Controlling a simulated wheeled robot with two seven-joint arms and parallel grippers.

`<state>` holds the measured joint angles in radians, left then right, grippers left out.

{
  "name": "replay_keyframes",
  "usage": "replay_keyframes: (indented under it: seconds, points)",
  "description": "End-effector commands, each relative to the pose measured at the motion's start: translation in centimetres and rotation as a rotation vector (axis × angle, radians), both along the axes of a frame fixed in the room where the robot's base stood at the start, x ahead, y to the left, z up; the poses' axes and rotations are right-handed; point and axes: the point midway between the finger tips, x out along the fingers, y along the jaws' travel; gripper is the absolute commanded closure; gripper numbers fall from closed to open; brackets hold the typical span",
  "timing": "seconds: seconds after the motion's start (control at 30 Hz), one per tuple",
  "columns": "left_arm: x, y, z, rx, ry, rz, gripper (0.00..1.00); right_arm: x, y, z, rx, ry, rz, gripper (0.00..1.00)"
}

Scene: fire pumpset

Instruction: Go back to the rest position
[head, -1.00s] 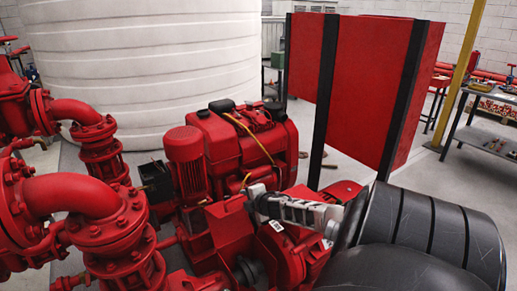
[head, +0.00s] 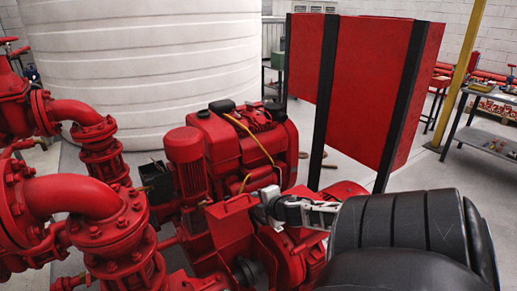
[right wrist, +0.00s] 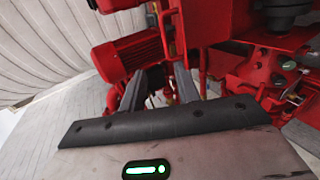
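My right gripper (head: 264,200) shows small in the lower middle of the head view, in front of the red pump machinery, with my dark right arm behind it. In the right wrist view its two grey fingers (right wrist: 160,90) stand apart with nothing held between them. The red engine (head: 238,145) and its ribbed red motor (head: 185,160) lie beyond the gripper. The motor also shows in the right wrist view (right wrist: 128,55) beyond the fingers. I cannot tell the exact clearance to the machinery. My left gripper is not in view.
Large red flanged pipes (head: 75,200) fill the left. A white ribbed tank (head: 145,65) stands behind. A tall red cabinet with black posts (head: 365,85) stands right of the engine. A workbench (head: 490,140) and yellow post (head: 462,75) are at the far right, with open floor before them.

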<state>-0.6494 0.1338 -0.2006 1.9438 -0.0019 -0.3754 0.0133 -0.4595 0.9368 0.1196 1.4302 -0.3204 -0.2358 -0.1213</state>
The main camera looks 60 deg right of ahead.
Motion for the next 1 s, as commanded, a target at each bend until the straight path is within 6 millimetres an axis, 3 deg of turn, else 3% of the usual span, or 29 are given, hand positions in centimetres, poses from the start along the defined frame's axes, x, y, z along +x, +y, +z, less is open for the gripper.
replay_keyframes:
  seconds: [0.33, 0.47, 0.57, 0.7, 0.8, 1.0]
  points:
    - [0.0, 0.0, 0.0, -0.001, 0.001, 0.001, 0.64, 0.0, 0.1, -0.1, 0.001, 0.0, 0.0, 0.68]
    - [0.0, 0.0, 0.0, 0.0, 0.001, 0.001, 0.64, -0.5, 2.3, -1.4, 0.053, 0.001, -0.037, 0.68]
    - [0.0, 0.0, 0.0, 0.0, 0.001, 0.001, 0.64, -1.6, 6.9, -3.5, 0.164, 0.01, -0.119, 0.68]
    - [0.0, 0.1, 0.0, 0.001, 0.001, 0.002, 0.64, -4.5, 16.6, -5.7, 0.399, 0.059, -0.296, 0.68]
    - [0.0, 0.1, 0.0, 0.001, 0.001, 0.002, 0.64, -6.8, 22.8, -5.7, 0.553, 0.117, -0.409, 0.68]
    - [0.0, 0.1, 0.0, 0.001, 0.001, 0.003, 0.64, -10.0, 30.9, -3.9, 0.757, 0.223, -0.541, 0.68]
